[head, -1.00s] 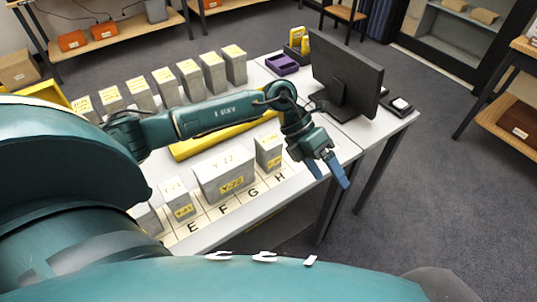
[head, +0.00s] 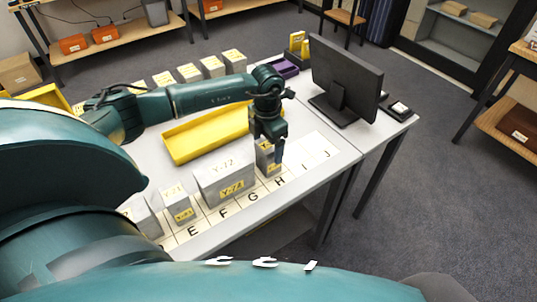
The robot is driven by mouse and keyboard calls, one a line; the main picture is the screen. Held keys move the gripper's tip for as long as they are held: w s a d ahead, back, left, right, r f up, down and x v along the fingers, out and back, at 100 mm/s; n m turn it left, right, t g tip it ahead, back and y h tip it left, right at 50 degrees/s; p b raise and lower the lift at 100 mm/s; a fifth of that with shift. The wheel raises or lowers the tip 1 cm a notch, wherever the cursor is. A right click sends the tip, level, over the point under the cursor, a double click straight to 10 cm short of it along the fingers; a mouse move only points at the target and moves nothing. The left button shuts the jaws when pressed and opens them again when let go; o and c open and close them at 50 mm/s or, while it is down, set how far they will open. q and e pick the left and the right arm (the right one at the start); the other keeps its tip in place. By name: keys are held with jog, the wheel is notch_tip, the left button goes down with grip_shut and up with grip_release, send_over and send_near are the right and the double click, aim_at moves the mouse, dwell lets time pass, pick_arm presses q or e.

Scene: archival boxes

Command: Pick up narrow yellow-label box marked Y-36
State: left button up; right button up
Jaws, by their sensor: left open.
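A narrow grey box with yellow labels (head: 264,167) stands upright near the letters G and H on the front row of the table. Its lettering is too small to read, and its top and right side are partly hidden by my left gripper. My right gripper is not in view.
A wide box marked Y-72 (head: 225,182) stands just left, with a smaller yellow-label box (head: 178,204) beyond it. A yellow tray (head: 205,135) lies behind. Cells I and J are clear. A monitor (head: 346,78) stands at the back right.

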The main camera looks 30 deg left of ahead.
pick_arm(q)
notch_tip(320, 180, down, 5)
jog(key=shift+w+d+r+p, duration=0.1)
jog(key=shift+w+d+p, duration=0.05)
jog(key=shift+p, duration=0.3)
jog(key=c, duration=1.2)
